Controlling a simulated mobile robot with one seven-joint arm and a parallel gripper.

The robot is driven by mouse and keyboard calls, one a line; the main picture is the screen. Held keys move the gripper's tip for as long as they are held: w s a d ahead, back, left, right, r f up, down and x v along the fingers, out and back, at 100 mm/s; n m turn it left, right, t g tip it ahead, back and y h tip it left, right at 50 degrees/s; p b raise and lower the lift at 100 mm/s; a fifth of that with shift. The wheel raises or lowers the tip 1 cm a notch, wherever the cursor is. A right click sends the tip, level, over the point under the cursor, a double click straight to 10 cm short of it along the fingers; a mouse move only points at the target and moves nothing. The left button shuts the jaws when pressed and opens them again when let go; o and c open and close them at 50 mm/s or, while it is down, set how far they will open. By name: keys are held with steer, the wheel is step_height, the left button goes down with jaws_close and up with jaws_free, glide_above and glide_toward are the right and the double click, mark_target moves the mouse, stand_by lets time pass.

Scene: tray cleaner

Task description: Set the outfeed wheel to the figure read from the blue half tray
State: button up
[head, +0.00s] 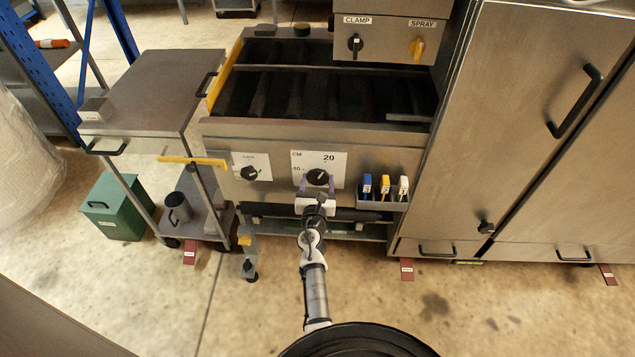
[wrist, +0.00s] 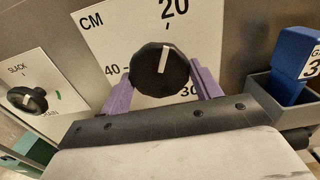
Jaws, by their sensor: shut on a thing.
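The outfeed wheel (wrist: 158,72) is a black knob with a white pointer line on a white plate marked CM, with 20, 30 and 40 around it. Its pointer is up, slightly right, toward the 20 mark. It also shows on the machine front in the head view (head: 318,176). My gripper (wrist: 163,88) has its purple fingers on either side of the knob, shut on it; the head view shows it there too (head: 317,187). The fingers partly cover the plate near 30 and 40. I see no blue half tray in either view.
A smaller SLACK CHAIN knob (wrist: 27,99) is to the left. A holder (head: 383,201) with blue, yellow and white tagged pieces is close on the right. A yellow bar (head: 192,161) projects at the left. A steel cart (head: 150,85) and green bin (head: 112,208) stand farther left.

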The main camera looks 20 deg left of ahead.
steer(key=shift+m, duration=0.3)
steer(key=m+b, duration=0.2)
steer(key=m, duration=0.3)
steer(key=shift+a, duration=0.1)
steer(key=m+b, duration=0.2)
steer(key=m, duration=0.4)
steer(key=shift+r+m, duration=0.1)
steer(key=shift+m, duration=0.3)
steer(key=m+b, duration=0.3)
steer(key=m, duration=0.3)
steer(key=shift+a, duration=0.1)
steer(key=m+b, duration=0.2)
steer(key=m, duration=0.1)
steer(key=shift+r+m, duration=0.1)
steer(key=shift+m, duration=0.3)
steer(key=shift+r+m+b, duration=0.15)
steer(key=shift+m+b, duration=0.8)
steer(key=shift+m, duration=0.35)
